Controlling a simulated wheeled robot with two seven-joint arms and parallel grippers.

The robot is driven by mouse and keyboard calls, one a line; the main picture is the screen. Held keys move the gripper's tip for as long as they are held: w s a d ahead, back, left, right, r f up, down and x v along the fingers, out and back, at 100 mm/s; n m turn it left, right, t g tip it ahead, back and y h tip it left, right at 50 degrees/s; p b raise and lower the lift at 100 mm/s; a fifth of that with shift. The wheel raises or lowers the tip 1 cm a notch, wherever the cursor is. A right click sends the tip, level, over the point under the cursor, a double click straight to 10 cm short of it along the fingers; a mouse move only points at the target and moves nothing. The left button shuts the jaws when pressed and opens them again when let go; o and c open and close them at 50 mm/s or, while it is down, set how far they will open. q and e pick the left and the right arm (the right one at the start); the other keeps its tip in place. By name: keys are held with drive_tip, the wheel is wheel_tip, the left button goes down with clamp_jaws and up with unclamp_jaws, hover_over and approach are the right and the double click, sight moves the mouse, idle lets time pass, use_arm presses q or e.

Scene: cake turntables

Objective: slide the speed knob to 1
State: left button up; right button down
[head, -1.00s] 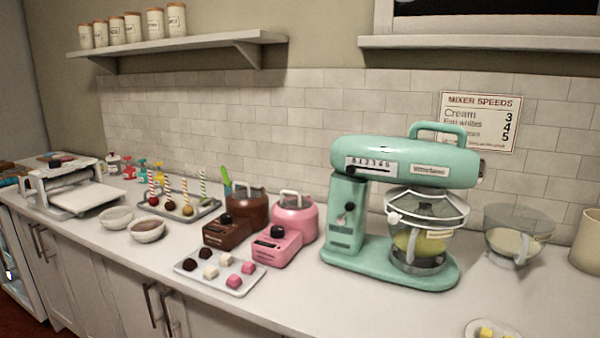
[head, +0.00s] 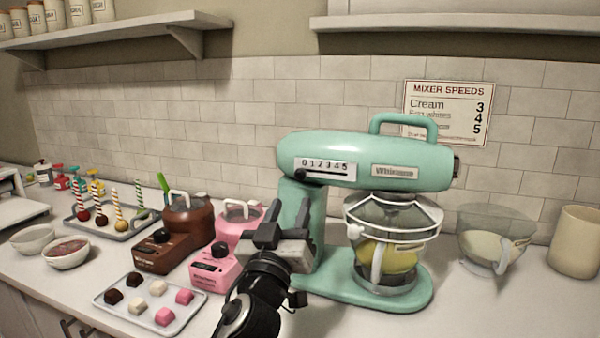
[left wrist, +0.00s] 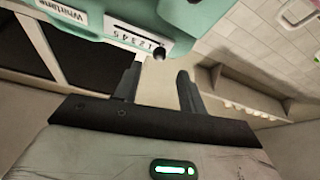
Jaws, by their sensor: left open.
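The mint-green stand mixer (head: 375,147) stands on the counter, its head facing right. On its side is a white speed scale (head: 326,168) numbered 0 to 5. The dark speed knob (head: 300,174) sits at the left end of the slot, by the 0. My left gripper (head: 287,209) is open and empty below and in front of the knob, fingers pointing up, apart from it. In the left wrist view the knob (left wrist: 158,53) shows just beyond and between the open fingertips (left wrist: 160,71), with the scale appearing upside down.
A pink machine (head: 212,268) and a brown one (head: 160,250) stand left of my gripper. A tray of sweets (head: 125,306) lies in front of them. A glass bowl (head: 497,240) stands right of the mixer. A speeds sign (head: 447,112) hangs behind.

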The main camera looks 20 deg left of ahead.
sight(300, 179)
use_arm(q)
drive_tip(key=p+x, duration=0.1)
drive_tip(key=x, duration=0.5)
drive_tip(key=shift+w+r, duration=0.15)
drive_tip(key=shift+w, duration=0.2)
drive_tip(key=shift+w+r, duration=0.2)
drive_tip(key=shift+w, duration=0.55)
use_arm(e)
drive_tip(key=shift+w+d+r, duration=0.25)
drive_tip(key=shift+r, duration=0.2)
